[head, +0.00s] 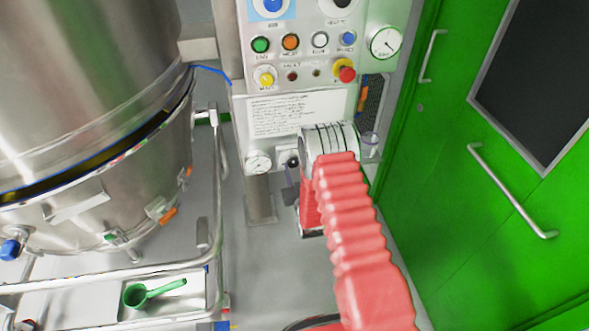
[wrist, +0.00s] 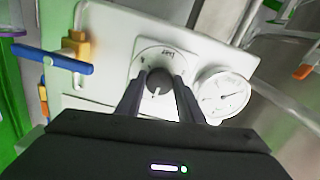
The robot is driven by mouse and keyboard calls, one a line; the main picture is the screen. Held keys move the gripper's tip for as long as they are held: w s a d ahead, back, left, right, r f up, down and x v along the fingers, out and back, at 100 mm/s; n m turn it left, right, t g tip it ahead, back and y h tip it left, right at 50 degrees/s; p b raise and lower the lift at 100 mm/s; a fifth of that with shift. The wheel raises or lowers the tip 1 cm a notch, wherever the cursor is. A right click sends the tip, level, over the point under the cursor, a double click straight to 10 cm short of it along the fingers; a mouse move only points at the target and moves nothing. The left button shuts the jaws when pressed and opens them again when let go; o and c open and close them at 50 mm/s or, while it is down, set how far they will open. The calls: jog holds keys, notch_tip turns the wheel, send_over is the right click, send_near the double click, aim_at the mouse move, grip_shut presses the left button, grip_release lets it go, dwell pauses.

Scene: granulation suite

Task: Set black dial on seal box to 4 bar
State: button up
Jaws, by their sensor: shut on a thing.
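The black dial (wrist: 159,81) stands on a round white scale plate on the pale seal box (wrist: 108,48) in the wrist view. Its white pointer line points down in that picture; the printed scale marks are too small to read surely. My gripper (wrist: 158,86) has one finger on each side of the dial and is shut on it. A round white gauge (wrist: 221,95) sits right of the dial, its reading unclear. In the head view the gauge (head: 258,162) shows left of my arm, which hides much of the area around the dial.
A blue-handled valve (wrist: 55,61) with a brass-coloured body is left of the dial in the wrist view. In the head view, a control panel (head: 318,78) stands above, a steel vessel (head: 85,90) at left and a green door (head: 455,165) at right. A green scoop (head: 136,294) lies in a tray.

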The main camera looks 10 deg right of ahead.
jog(key=o, duration=1.1)
jog(key=shift+c, duration=0.2)
jog(key=shift+s, duration=0.1)
jog(key=s, duration=1.3)
jog(key=shift+s, duration=0.25)
jog(key=shift+f, duration=0.1)
